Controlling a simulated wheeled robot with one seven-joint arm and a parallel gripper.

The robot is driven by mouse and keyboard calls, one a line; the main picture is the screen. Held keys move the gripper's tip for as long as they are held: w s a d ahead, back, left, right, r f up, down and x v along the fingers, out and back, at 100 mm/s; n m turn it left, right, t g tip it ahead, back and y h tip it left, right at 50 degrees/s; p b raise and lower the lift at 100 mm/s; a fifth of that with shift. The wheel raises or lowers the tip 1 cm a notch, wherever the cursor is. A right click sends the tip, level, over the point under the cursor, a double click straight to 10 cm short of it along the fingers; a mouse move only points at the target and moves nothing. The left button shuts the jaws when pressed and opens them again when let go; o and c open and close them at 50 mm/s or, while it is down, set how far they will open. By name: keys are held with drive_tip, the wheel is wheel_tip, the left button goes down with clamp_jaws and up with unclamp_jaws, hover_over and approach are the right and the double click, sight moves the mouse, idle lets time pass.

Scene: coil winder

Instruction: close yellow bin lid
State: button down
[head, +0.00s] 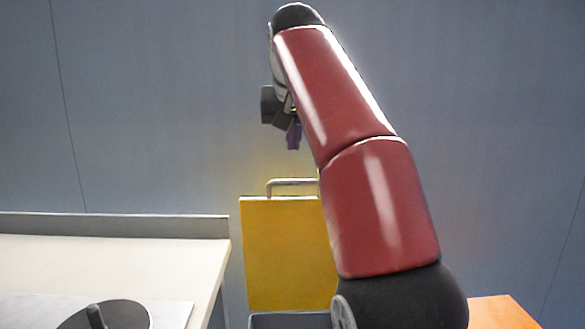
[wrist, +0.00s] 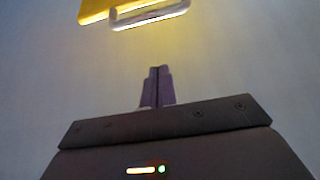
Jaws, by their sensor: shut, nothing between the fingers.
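The yellow bin lid (head: 283,252) stands upright and open above the grey bin rim (head: 290,321) in the head view. A pale bar handle (head: 290,182) is on its top edge. In the wrist view the lid's edge (wrist: 95,10) and the handle (wrist: 150,15) show at the top. My gripper (head: 293,135) hangs above the handle, apart from it. Its purple fingers (wrist: 157,88) are together and empty, with a gap to the handle. My arm hides the right part of the lid.
A pale worktable (head: 110,265) with a raised back edge stands at the left, with a dark round disc (head: 105,316) on it. An orange surface (head: 500,312) is at the lower right. A grey-blue wall (head: 150,110) is behind.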

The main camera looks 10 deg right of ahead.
sight(294, 181)
drive_tip(key=shift+s+f+b, duration=0.2)
drive_tip(key=shift+f+b, duration=1.2)
drive_tip(key=shift+f, duration=1.6)
drive_tip(key=shift+f, duration=0.1)
